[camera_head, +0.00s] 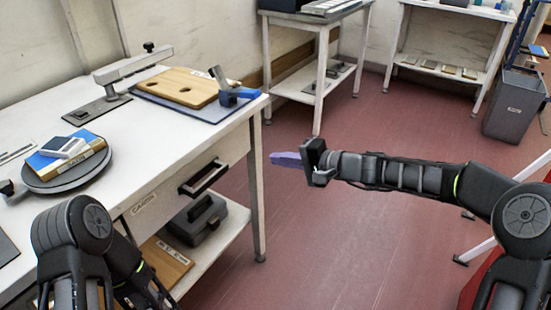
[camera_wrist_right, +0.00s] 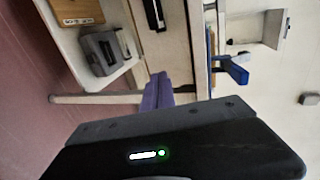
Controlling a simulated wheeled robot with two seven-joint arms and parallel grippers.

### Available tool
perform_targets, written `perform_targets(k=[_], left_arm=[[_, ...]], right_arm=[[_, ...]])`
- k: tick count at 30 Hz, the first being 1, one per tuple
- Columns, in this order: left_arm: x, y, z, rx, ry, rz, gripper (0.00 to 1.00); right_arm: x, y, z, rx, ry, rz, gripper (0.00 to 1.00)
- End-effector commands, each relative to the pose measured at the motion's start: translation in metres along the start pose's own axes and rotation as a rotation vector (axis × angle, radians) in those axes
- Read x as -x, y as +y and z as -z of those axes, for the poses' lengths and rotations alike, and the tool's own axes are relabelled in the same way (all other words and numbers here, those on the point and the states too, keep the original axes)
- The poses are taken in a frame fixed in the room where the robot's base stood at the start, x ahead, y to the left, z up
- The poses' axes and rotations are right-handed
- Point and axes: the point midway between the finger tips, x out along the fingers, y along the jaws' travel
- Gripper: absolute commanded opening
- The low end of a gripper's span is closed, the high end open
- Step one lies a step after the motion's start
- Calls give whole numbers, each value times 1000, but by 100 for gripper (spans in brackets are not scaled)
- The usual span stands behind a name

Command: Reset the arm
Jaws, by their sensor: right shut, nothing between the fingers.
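My right arm (camera_head: 400,175) reaches in from the right and stretches level over the open floor, pointing left. Its gripper (camera_head: 278,159) has purple fingers that are shut with nothing between them. The fingers are to the right of the white workbench, apart from it, beyond its drawer side. In the right wrist view the purple fingers (camera_wrist_right: 157,92) show together in front of the bench. My left arm (camera_head: 80,235) is folded at the lower left, near the bench's front. Its gripper is out of view.
The white workbench (camera_head: 170,135) holds a wooden board (camera_head: 180,86), a blue-handled tool (camera_head: 232,95) and a round turntable (camera_head: 65,178). Its drawer (camera_head: 204,177) has a black handle; a grey case (camera_head: 196,220) sits below. A grey bin (camera_head: 514,105) stands far right. Red floor (camera_head: 340,235) is clear.

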Motion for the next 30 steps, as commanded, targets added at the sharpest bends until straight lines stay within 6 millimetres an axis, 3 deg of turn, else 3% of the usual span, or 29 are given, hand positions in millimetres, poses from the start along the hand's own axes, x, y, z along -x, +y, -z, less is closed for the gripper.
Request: perform_targets(k=[11,14,17,20,22,27,30], left_arm=[[0,0,0,0,0,0,74],[0,0,0,0,0,0,74],[0,0,0,0,0,0,74],[0,0,0,0,0,0,74],[0,0,0,0,0,0,74],[0,0,0,0,0,0,74],[0,0,0,0,0,0,74]], right_arm=[[0,1,2,-17,6,-4,0],[-1,15,9,-38,47,-54,0],[0,55,8,-39,83,-160,0],[3,114,0,-31,109,-296,0],[8,164,-13,-14,120,-404,0],[32,290,-74,82,89,-655,0],[51,348,-123,164,30,-752,0]])
